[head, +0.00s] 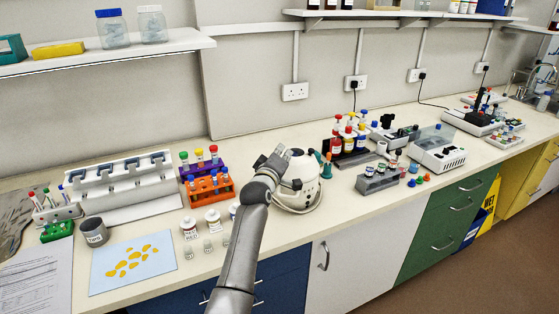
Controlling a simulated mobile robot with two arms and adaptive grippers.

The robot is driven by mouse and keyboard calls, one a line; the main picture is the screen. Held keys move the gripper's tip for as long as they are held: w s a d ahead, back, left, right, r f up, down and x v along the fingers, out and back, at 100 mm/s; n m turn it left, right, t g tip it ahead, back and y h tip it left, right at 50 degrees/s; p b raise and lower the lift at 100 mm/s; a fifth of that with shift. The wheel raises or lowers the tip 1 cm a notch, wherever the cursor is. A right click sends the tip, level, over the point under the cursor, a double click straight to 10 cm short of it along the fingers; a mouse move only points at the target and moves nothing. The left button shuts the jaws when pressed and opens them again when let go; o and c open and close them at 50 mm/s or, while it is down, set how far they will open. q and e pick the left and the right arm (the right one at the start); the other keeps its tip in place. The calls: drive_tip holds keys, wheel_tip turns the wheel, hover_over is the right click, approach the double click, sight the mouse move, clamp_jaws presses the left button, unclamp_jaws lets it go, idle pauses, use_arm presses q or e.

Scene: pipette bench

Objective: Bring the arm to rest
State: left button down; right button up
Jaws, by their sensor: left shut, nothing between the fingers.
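My left arm comes up from the bottom of the head view, and its gripper (283,152) is over the bench in front of a white rounded device (299,184). The gripper is shut and empty. It is small in the view, and I cannot tell whether it touches the white device. My right gripper is not in view.
The bench (330,222) has a clear strip along its front edge. Left of the arm are a white pipette stand (122,186), an orange rack (209,190) and a blue sheet (133,262) with yellow pieces. Right are a grey rack (377,181) and a white instrument (437,158).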

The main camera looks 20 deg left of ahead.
use_arm(q)
drive_tip(key=s+d+f+m+g+h, duration=0.1)
drive_tip(key=s+d+f+m+g, duration=0.3)
drive_tip(key=s+f, duration=0.75)
drive_tip(key=s+d+f+m+g+h, duration=0.1)
drive_tip(key=s+d+f+m+g, duration=0.2)
drive_tip(key=s+f+m, duration=0.75)
drive_tip(key=s+d+f+g, duration=0.1)
drive_tip(key=s+d+g, duration=0.15)
drive_tip(key=s, duration=1.15)
drive_tip(key=s+d+f+g, duration=0.15)
drive_tip(key=s+g, duration=0.25)
drive_tip(key=s, duration=1)
wheel_tip(320, 180, down, 27)
drive_tip(key=s+g+b, duration=0.2)
drive_tip(key=s+a+f+m+b, duration=0.1)
drive_tip(key=s+a+f, duration=0.1)
drive_tip(key=s+f, duration=1.4)
drive_tip(key=shift+s+a+f+g, duration=0.2)
drive_tip(key=shift+a+f+g, duration=0.15)
drive_tip(key=shift+f, duration=0.3)
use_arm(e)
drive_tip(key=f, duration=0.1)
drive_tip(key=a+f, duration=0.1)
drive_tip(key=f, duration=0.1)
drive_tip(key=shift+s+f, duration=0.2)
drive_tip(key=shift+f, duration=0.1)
